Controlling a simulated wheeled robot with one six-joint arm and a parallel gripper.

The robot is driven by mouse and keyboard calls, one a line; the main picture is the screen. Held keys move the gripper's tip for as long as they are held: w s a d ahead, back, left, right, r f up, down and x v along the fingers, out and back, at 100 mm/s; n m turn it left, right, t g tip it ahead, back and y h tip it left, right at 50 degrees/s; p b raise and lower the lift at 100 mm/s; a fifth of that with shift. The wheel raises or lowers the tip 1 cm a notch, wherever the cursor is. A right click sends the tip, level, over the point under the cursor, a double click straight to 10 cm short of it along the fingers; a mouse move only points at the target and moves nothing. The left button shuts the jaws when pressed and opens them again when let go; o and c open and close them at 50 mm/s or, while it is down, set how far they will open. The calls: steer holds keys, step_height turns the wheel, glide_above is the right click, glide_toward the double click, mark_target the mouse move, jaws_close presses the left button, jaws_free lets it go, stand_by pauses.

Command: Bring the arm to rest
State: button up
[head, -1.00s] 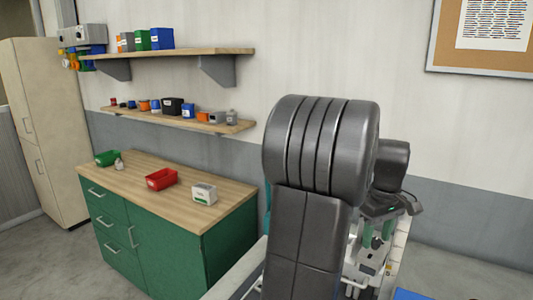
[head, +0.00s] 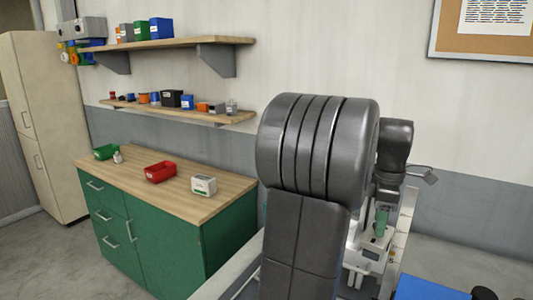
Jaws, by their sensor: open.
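My arm's big dark grey link fills the middle of the head view and hides much of what is behind it. A green cylinder (head: 381,222) stands below the wrist, in or on a pale apparatus, apart from the gripper. The apparatus is partly hidden by my arm.
A green cabinet (head: 171,244) with a wooden top stands at left, bearing a red bin (head: 160,171), a green bin (head: 106,152) and a white box (head: 204,185). Two wall shelves hold small items. A blue surface (head: 428,288) is at lower right. The wall at right is clear below the noticeboard.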

step_height(320, 180, up, 11)
steer(key=shift+n, duration=0.3)
stand_by(0.4)
